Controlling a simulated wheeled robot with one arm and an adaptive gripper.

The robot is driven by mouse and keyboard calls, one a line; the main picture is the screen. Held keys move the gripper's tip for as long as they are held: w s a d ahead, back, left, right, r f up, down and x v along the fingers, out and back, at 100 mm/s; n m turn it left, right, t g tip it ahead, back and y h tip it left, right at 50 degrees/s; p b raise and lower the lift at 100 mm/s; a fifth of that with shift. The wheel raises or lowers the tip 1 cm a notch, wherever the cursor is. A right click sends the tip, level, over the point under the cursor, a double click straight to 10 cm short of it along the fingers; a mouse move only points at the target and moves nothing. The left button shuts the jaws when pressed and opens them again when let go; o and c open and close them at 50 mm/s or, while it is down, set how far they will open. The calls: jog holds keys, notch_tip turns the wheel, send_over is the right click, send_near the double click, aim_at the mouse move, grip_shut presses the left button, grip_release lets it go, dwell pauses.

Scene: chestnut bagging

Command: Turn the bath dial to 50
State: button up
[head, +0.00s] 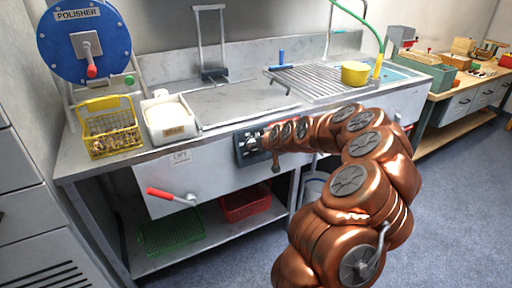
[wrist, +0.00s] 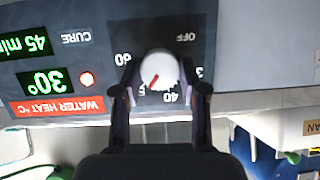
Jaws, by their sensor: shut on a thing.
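The bath dial (wrist: 160,68) is a round white knob with a red pointer mark, seen upside down in the wrist view. Its pointer slants to the lower left, towards a partly hidden label that starts with 5, beside the 40. The 60 and OFF labels are readable; another label is partly covered. My gripper (wrist: 161,88) has one finger on each side of the knob and is shut on it. In the head view my gripper (head: 268,140) reaches the dark control panel (head: 247,150) on the bench front, and the dial is hidden there.
The wrist view shows a green 30° display (wrist: 43,82), a lit red lamp (wrist: 87,79) and a CURE 45 min display (wrist: 25,45). A red-handled lever (head: 172,195) sticks out left of the panel. A yellow basket (head: 110,130) and white bin (head: 170,120) stand above.

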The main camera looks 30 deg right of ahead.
jog(key=shift+m+b, duration=0.4)
jog(key=shift+m, duration=0.2)
jog(key=o, duration=1.1)
jog(key=shift+o, duration=0.2)
jog(key=shift+s+r, duration=0.1)
jog(key=v, duration=1.1)
jog(key=shift+s+d+r, duration=0.15)
jog(key=shift+s+d, duration=0.05)
jog(key=shift+s, duration=0.15)
jog(key=shift+a, duration=0.1)
